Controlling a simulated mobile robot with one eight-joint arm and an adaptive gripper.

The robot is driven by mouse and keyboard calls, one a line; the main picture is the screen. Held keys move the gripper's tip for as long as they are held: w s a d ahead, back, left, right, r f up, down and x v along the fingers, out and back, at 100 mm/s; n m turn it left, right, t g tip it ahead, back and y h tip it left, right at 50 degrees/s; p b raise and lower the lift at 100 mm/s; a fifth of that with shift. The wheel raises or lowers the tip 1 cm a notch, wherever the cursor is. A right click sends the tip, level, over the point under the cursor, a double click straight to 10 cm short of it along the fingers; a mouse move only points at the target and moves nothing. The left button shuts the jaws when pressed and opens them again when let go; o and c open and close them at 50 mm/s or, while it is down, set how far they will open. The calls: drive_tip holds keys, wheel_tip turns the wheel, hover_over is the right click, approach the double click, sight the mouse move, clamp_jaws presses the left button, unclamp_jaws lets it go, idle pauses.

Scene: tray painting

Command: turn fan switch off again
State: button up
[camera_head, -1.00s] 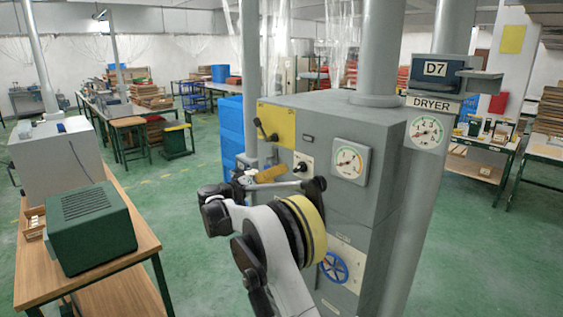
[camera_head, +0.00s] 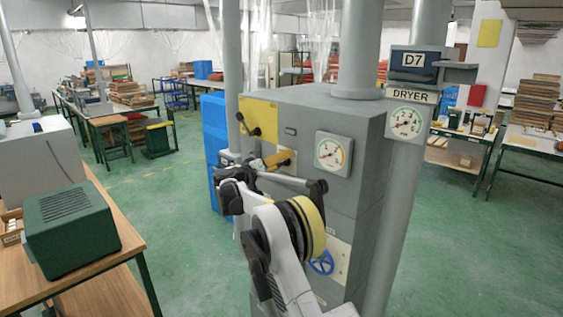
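The grey dryer cabinet (camera_head: 352,108) stands in the middle. Its front has a small pale plate (camera_head: 291,154); the black knob on it is now hidden. A yellow panel (camera_head: 262,113) with a black-ended lever (camera_head: 243,125) is above and left of the plate. No label shows which control is the fan switch. My gripper (camera_head: 275,162) is in front of the plate, and an orange-tan piece at it overlaps the plate. I cannot tell if it touches the knob. My wrist hides the fingers' gap.
A round gauge (camera_head: 333,153) is right of the plate, and a blue handwheel (camera_head: 321,263) is low on the cabinet. A wooden table with a green box (camera_head: 70,228) is at left. Green floor between is clear.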

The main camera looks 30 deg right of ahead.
drive_tip(key=c, duration=1.2)
drive_tip(key=shift+n, duration=0.3)
drive_tip(key=n+b, duration=0.1)
drive_tip(key=n, duration=0.2)
drive_tip(key=shift+f+n, duration=0.15)
drive_tip(key=shift+n, duration=0.15)
drive_tip(key=n, duration=0.4)
drive_tip(key=shift+w+f+n, duration=0.1)
drive_tip(key=shift+n, duration=0.2)
drive_tip(key=n+b, duration=0.1)
drive_tip(key=n, duration=0.3)
drive_tip(key=shift+f, duration=0.1)
drive_tip(key=shift+f+n, duration=0.1)
drive_tip(key=shift+n, duration=2.4)
